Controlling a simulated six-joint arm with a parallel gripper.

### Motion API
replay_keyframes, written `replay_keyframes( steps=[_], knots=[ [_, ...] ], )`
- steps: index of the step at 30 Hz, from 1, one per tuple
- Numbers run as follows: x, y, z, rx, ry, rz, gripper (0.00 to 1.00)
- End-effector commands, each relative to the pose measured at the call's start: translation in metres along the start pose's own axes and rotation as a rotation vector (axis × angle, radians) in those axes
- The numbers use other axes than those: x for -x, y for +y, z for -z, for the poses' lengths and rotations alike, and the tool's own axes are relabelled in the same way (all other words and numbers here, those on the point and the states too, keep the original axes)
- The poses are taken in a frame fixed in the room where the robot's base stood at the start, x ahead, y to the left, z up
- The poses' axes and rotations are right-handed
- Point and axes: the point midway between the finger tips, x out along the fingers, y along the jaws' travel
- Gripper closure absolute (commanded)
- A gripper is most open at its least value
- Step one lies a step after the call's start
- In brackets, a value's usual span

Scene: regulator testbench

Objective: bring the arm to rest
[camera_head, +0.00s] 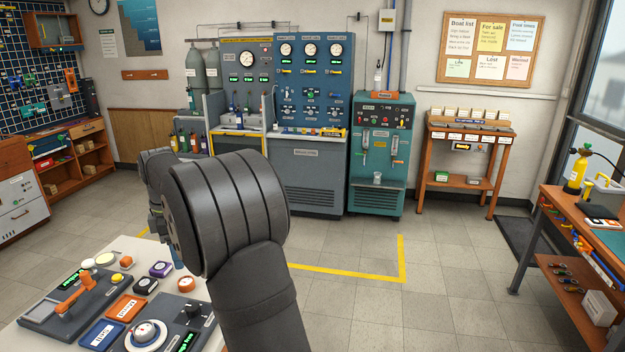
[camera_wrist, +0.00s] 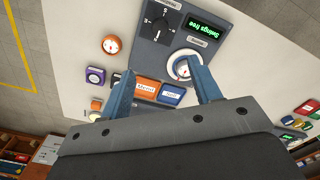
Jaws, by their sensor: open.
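My gripper (camera_wrist: 163,74) shows in the wrist view with its two blue fingers spread apart and nothing between them but the panel beyond. The fingers point toward a control panel (camera_wrist: 150,52) with a black rotary dial (camera_wrist: 158,27), a white round gauge or knob (camera_wrist: 183,68), an orange button (camera_wrist: 146,87) and a blue button (camera_wrist: 171,94). A green display (camera_wrist: 203,28) there reads "Swings free". I cannot tell whether the fingertips touch the panel. In the head view my arm's dark links fill the middle, and my gripper is not clearly visible there.
The white bench (camera_head: 138,250) at lower left carries an orange lever (camera_head: 75,293) and several buttons. Beyond are a teal test cabinet (camera_head: 379,190), a blue gauge panel (camera_head: 312,85) and a wooden workbench (camera_head: 590,226) at right. The floor (camera_head: 450,290) between is clear.

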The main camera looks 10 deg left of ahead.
Motion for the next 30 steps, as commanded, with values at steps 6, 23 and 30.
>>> replay_keyframes(
  steps=[6,23,30],
  knots=[
    [-0.018,0.0,0.0,0.0,-0.001,0.003,0.43],
    [-0.127,-0.001,0.0,-0.001,-0.001,0.004,0.43],
    [-0.162,0.0,0.0,-0.001,0.0,0.002,0.43]
  ],
)
